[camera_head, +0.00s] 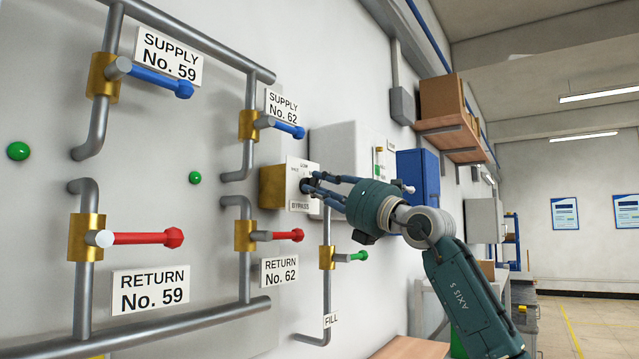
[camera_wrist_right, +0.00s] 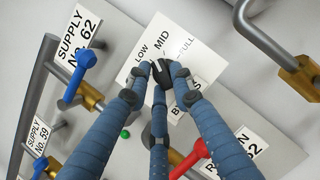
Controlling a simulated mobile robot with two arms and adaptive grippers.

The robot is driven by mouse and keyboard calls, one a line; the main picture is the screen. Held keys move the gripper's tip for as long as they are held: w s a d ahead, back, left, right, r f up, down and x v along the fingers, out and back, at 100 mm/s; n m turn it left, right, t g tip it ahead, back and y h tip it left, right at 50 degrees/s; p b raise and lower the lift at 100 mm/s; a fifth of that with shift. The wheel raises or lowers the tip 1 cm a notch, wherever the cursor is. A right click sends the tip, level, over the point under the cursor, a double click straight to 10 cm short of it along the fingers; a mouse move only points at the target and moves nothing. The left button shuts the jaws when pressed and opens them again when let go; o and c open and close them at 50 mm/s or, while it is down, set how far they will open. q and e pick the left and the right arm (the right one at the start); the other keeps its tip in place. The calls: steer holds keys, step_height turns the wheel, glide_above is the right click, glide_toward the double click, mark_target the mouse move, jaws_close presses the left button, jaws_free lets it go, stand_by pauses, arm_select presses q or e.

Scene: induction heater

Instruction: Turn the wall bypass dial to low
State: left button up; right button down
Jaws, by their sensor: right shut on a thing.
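The wall bypass dial is a black knob (camera_wrist_right: 161,80) on a white plate (camera_wrist_right: 190,52) marked LOW, MID and FULL, with a partly covered BYPASS label. In the head view the plate (camera_head: 299,199) sits on a brass block (camera_head: 272,187) on the wall. My right gripper (camera_wrist_right: 162,76) has its three blue fingers closed around the knob. It also shows in the head view (camera_head: 309,186), reaching the plate from the right. The fingers hide much of the knob, and I cannot tell exactly which mark it points at. My left gripper is not in view.
Blue supply handles (camera_head: 162,80) and red return handles (camera_head: 146,238) stick out from the pipes at left. A green fill handle (camera_head: 352,257) is below my right gripper. A grey box (camera_head: 347,155), a blue box (camera_head: 418,178) and a shelf (camera_head: 451,137) are beyond.

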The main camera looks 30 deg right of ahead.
steer(key=n+y+p, duration=0.1)
steer(key=n, duration=0.2)
steer(key=n+y+p, duration=0.1)
steer(key=n, duration=0.1)
steer(key=shift+w+d+f+n+y+p, duration=0.1)
steer(key=shift+w+f+n+y+p, duration=0.15)
steer(key=shift+n+y+p, duration=0.1)
steer(key=shift+f+n+g+y+p, duration=0.15)
steer(key=shift+n+g+y+p, duration=0.35)
steer(key=shift+n, duration=0.55)
steer(key=shift+f+y, duration=0.1)
steer(key=shift+y, duration=0.15)
steer(key=c, duration=1.5)
jaws_free()
steer(key=shift+s, duration=0.1)
steer(key=shift+d, duration=0.1)
steer(key=shift+s+r, duration=0.1)
steer(key=shift+r, duration=0.1)
steer(key=shift+s, duration=0.1)
steer(key=shift+v, duration=5.85)
